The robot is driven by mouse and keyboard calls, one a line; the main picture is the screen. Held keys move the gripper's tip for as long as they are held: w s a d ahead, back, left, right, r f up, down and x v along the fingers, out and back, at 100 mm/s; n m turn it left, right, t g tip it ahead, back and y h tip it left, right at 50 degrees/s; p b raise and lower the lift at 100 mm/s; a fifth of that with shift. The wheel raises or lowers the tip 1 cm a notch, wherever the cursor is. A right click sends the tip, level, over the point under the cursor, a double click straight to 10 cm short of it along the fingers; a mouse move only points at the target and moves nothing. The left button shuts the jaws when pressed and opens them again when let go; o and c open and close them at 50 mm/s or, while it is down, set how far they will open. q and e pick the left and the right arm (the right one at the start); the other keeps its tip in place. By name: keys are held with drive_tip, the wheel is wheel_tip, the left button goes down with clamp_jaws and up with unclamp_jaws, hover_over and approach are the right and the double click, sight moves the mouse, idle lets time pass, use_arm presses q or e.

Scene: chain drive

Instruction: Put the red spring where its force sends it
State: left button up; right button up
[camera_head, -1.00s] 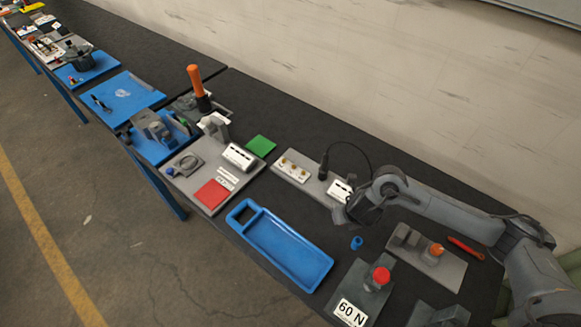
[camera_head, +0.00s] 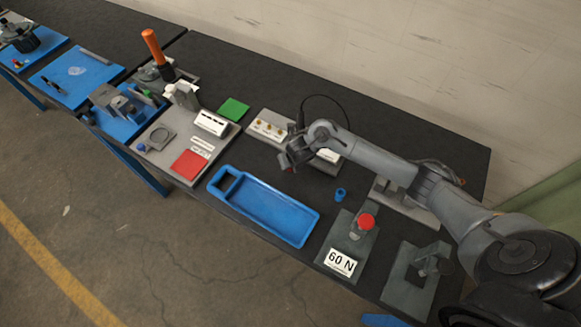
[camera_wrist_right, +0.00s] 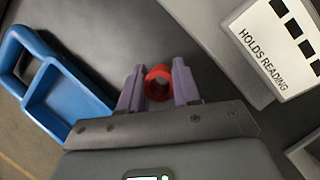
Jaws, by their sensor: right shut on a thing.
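The red spring (camera_wrist_right: 157,84) sits between the two purple fingers of my right gripper (camera_wrist_right: 157,88) in the wrist view, with its round end facing the camera. My right gripper is shut on it. In the head view the right gripper (camera_head: 290,163) hangs over the dark table, between the blue tray (camera_head: 262,220) and the grey plate with brass-coloured parts (camera_head: 262,124). A red pad (camera_head: 190,164) lies on a grey board at left, and a green pad (camera_head: 233,109) lies behind it. My left gripper is not in view.
A blue cylinder (camera_head: 340,194) stands right of the tray. A red-knobbed fixture (camera_head: 365,222) carries a "60 N" label (camera_head: 341,262). A white box (camera_wrist_right: 275,50) reading "HOLDS READING" is close by in the wrist view. A tall orange handle (camera_head: 155,48) stands at back left.

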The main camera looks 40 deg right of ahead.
wheel_tip(320, 180, down, 3)
drive_tip(key=shift+s+f+b, duration=0.1)
drive_tip(key=shift+f+b, duration=0.05)
drive_tip(key=shift+b, duration=0.15)
drive_tip(key=shift+f, duration=0.2)
drive_tip(key=o, duration=1)
drive_tip(key=shift+f, duration=0.1)
drive_tip(key=shift+o, duration=0.2)
